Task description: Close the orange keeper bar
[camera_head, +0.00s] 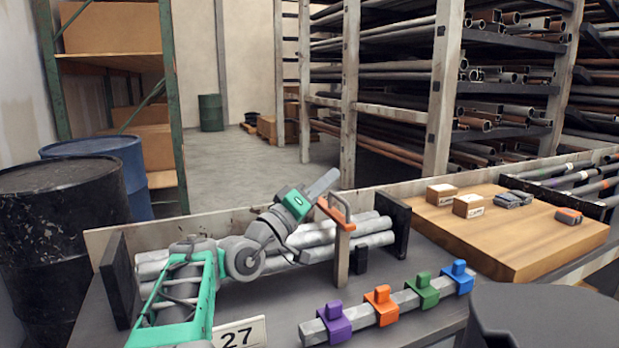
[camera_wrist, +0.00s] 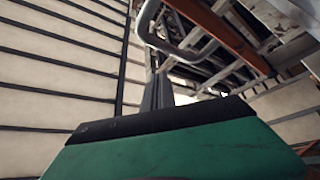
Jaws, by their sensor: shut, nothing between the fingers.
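The orange keeper bar (camera_head: 334,216) sits at the top of an upright post (camera_head: 342,260) in front of a bundle of pale pipes (camera_head: 358,241). It slants, with its far left end higher than its right end at the post. A grey loop handle stands on it; the handle (camera_wrist: 166,46) and the orange bar (camera_wrist: 222,32) also show in the wrist view. My gripper (camera_head: 330,175) is shut and empty, its fingers pointing up and right, beside the bar and handle. In the wrist view my fingers (camera_wrist: 157,82) lie just below the handle; I cannot tell whether they touch it.
A black block (camera_head: 361,260) stands right of the post. Black end plates (camera_head: 398,226) flank the pipes. A front rail carries purple, orange (camera_head: 381,306), green and blue clamps. A wooden board (camera_head: 515,230) with small boxes lies right. Drums (camera_head: 62,225) stand left.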

